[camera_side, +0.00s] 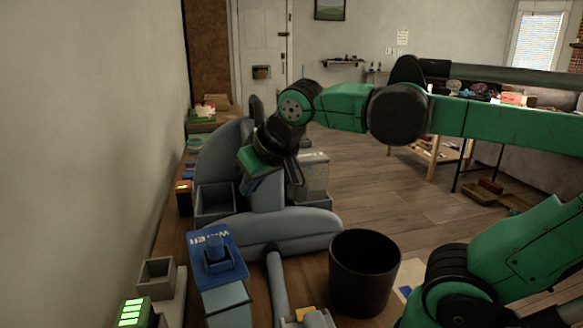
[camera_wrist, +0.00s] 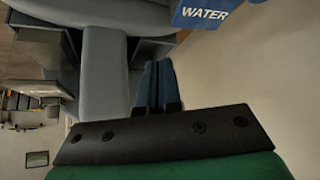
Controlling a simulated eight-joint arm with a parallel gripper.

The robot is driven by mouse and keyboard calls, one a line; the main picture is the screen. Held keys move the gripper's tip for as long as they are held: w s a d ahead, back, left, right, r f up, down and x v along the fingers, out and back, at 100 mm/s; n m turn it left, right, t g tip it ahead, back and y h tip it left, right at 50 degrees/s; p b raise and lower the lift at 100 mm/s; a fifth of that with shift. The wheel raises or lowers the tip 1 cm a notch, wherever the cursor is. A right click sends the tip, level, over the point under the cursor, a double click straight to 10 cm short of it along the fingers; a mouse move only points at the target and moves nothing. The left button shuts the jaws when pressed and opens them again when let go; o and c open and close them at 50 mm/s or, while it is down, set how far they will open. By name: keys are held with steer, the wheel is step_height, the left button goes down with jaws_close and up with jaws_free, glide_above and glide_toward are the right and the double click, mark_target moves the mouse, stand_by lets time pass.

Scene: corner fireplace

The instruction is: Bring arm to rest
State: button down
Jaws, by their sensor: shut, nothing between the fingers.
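My green and black arm reaches in from the right in the side view, and its wrist bends down over a large grey-blue machine (camera_side: 290,232). My gripper (camera_wrist: 153,68) is shut and empty, its two blue-grey fingers side by side in the wrist view. In the side view its fingertips are hard to make out against the machine. The machine also shows in the wrist view (camera_wrist: 92,75), close to the fingers. I cannot tell whether they touch it.
A blue box marked WATER (camera_side: 212,250) stands on the wooden counter in front of the machine, also at the top of the wrist view (camera_wrist: 205,12). A black bin (camera_side: 364,272) stands right of it. A grey open box (camera_side: 157,273) is at the left, near the wall.

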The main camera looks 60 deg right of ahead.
step_height(320, 180, down, 7)
steer(key=s+a+n+y, duration=0.2)
steer(key=shift+a+n, duration=0.3)
steer(key=shift+r, duration=0.1)
